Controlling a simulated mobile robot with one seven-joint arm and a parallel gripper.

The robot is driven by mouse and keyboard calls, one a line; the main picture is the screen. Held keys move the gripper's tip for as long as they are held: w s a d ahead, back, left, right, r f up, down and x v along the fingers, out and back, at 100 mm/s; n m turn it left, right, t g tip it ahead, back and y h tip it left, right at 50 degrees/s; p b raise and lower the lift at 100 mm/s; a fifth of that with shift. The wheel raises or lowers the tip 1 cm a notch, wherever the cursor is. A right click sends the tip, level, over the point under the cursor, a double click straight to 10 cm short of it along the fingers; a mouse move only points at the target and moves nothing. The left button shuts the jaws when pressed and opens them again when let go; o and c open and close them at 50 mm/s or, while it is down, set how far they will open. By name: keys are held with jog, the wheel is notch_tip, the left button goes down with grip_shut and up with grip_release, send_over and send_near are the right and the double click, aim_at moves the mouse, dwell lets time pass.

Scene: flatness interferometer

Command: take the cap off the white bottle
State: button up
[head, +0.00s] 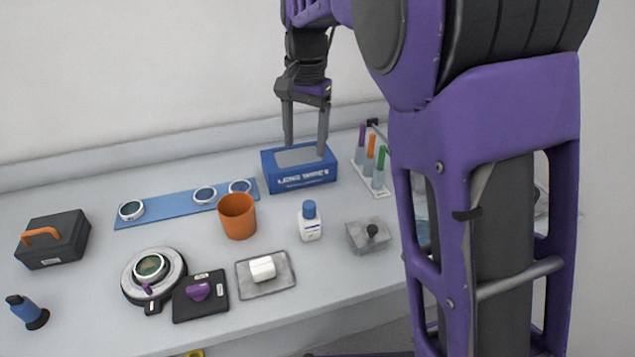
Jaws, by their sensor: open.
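The white bottle (309,228) stands upright on the bench, right of the orange cup. Its blue cap (309,209) sits on top of it. My gripper (305,151) is open and points down, above and behind the bottle. Nothing shows between the fingers.
The orange cup (238,215) stands left of the bottle, and a grey block with a black knob (369,236) is to its right. A tray with a white roll (265,273) lies in front. A rack of coloured tubes (371,160) stands at the back right.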

jog(key=d, duration=0.1)
jog(key=b, duration=0.1)
send_over(309, 204)
jog(key=f, duration=1.2)
jog(key=shift+d+f, duration=0.25)
jog(key=shift+f, duration=0.05)
jog(key=f, duration=0.5)
jog(key=shift+a+b, duration=0.25)
jog(key=shift+b, duration=0.05)
grip_shut()
